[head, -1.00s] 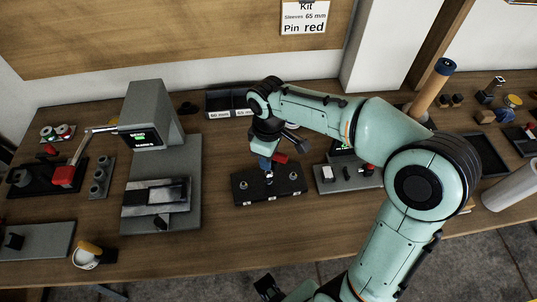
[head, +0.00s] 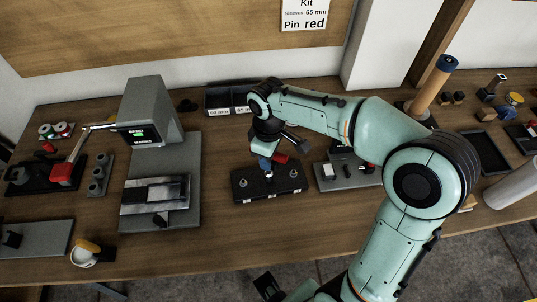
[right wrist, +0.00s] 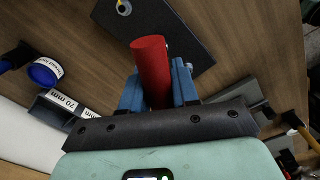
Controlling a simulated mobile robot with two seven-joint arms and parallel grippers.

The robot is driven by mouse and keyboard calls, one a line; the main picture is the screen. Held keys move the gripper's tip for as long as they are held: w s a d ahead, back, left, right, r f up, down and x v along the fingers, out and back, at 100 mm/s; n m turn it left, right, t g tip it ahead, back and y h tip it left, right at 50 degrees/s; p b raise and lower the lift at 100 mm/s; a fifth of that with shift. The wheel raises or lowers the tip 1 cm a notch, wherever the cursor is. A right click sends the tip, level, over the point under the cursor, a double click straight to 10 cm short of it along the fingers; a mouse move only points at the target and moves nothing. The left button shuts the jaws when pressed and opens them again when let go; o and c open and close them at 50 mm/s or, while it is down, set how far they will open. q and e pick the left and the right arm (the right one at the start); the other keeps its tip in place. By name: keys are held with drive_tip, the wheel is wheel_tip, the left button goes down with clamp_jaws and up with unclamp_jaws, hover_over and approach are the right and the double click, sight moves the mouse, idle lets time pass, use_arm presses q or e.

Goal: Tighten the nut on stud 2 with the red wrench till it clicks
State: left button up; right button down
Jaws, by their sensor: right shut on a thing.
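The dark stud block (head: 244,194) lies near the middle of the bench. A stud shows at its left (head: 243,183) and another at its right (head: 293,174); a bright part (head: 268,175) shows in the middle, below my gripper. My right gripper (head: 265,163) is over the block's back middle, shut on the red wrench (head: 281,159). In the right wrist view the red handle (right wrist: 151,68) stands between the blue fingers (right wrist: 153,92). The wrench's working end and its fit on a nut are hidden. Stud numbers cannot be read. My left gripper is not in view.
A grey press-like stand with a lit display (head: 140,134) is left of the block. A grey plate with small parts (head: 348,184) is close on the right. Labelled dark bins (head: 228,100) stand behind. Bare wood lies in front of the block (head: 250,225).

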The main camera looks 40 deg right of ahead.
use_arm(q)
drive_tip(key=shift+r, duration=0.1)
use_arm(e)
drive_tip(key=m, duration=0.4)
drive_tip(key=shift+m, duration=0.3)
drive_tip(key=shift+m, duration=1.1)
drive_tip(key=n+p, duration=0.1)
drive_tip(key=n, duration=0.2)
drive_tip(key=shift+r, duration=0.1)
drive_tip(key=shift+r+p, duration=1.9)
drive_tip(key=shift+r, duration=0.6)
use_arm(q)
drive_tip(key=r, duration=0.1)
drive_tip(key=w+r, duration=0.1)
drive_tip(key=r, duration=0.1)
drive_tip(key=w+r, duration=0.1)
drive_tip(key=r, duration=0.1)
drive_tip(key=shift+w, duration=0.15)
use_arm(e)
drive_tip(key=shift+f, duration=0.1)
